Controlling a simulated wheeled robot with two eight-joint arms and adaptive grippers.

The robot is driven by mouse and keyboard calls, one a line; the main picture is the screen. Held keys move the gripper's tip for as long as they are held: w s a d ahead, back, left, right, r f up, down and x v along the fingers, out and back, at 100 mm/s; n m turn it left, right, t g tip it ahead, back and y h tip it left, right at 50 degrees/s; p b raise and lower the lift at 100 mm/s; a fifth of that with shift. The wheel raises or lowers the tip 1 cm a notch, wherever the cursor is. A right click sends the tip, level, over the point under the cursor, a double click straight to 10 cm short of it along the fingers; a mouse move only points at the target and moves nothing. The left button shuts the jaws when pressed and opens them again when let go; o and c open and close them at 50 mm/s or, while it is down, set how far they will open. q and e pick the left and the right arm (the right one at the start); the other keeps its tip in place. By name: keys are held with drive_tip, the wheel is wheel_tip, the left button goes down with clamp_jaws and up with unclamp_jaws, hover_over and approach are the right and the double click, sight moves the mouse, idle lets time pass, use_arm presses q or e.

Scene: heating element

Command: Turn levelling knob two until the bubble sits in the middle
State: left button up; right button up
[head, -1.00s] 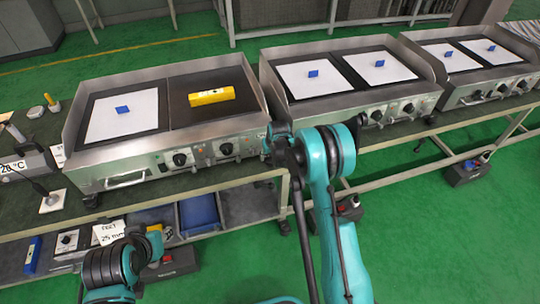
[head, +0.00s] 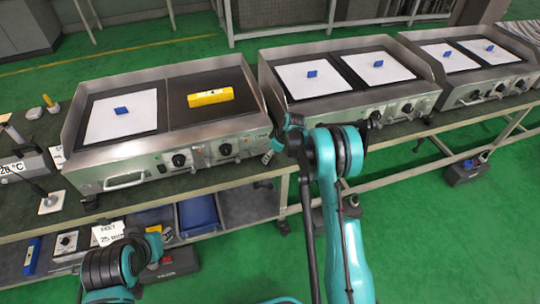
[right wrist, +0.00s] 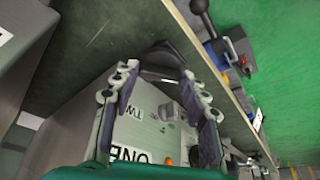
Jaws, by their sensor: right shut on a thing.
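A yellow spirit level (head: 211,97) lies on the dark right-hand plate of the nearest griddle (head: 140,151); its bubble is too small to read. My right gripper (right wrist: 163,76) is at that griddle's front right corner, largely hidden behind my own arm in the head view. In the right wrist view its two fingers close on a dark knob (right wrist: 164,57) below the griddle's edge.
Two more griddles (head: 345,110) (head: 470,98) stand along the bench to the right. A blue bin (head: 198,213) and small boxes sit on the shelf below.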

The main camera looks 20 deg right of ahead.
drive_tip(key=n, duration=0.2)
drive_tip(key=n+g+y, duration=0.1)
drive_tip(key=n, duration=0.1)
drive_tip(key=n+g, duration=0.1)
drive_tip(key=n, duration=0.2)
drive_tip(key=shift+w+d, duration=0.15)
drive_tip(key=shift+w, duration=0.15)
idle(0.4)
drive_tip(key=o, duration=1.2)
drive_tip(key=shift+c, duration=0.2)
drive_tip(key=shift+r, duration=0.1)
drive_tip(key=w+v, duration=0.1)
drive_tip(key=v, duration=0.6)
drive_tip(key=shift+s+d+r, duration=0.3)
drive_tip(key=shift+s+r, duration=0.05)
drive_tip(key=shift+s, duration=0.15)
